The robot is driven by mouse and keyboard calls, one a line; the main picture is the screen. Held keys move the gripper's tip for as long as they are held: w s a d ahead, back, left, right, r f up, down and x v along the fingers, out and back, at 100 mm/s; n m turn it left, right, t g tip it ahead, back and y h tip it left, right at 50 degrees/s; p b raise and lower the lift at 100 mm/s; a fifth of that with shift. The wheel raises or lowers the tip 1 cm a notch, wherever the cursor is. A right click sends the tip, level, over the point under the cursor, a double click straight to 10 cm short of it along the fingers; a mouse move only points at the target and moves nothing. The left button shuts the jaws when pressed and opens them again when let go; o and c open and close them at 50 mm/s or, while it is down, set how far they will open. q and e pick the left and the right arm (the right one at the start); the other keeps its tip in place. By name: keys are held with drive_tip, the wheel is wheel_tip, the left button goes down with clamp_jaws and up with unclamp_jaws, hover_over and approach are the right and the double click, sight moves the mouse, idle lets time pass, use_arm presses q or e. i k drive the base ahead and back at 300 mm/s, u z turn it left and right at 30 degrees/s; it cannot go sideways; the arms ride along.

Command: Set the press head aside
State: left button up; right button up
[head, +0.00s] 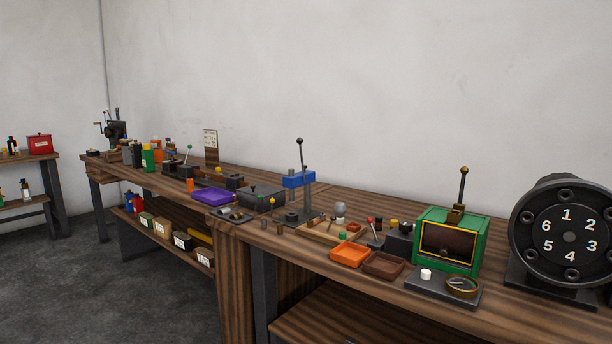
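A small press stands on the wooden workbench (335,256) near the middle of the head view. What looks like its press head (298,181) is a blue block high on a dark upright column (306,203). A thin lever with a dark knob (299,141) rises above the block. A grey cylinder sits at the block's top left. The press has a dark base (292,219) on the bench top. Neither of my grippers shows in the head view.
A purple tray (213,197) lies left of the press. An orange tray (350,254), a brown tray (384,265) and a green box with a lever (474,227) stand to its right. A large numbered dial (567,235) is at far right. Small parts crowd the bench.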

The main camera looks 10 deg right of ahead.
sight(289, 182)
drive_tip(key=u, duration=0.85)
drive_tip(key=i, duration=1.45)
drive_tip(key=z, duration=0.35)
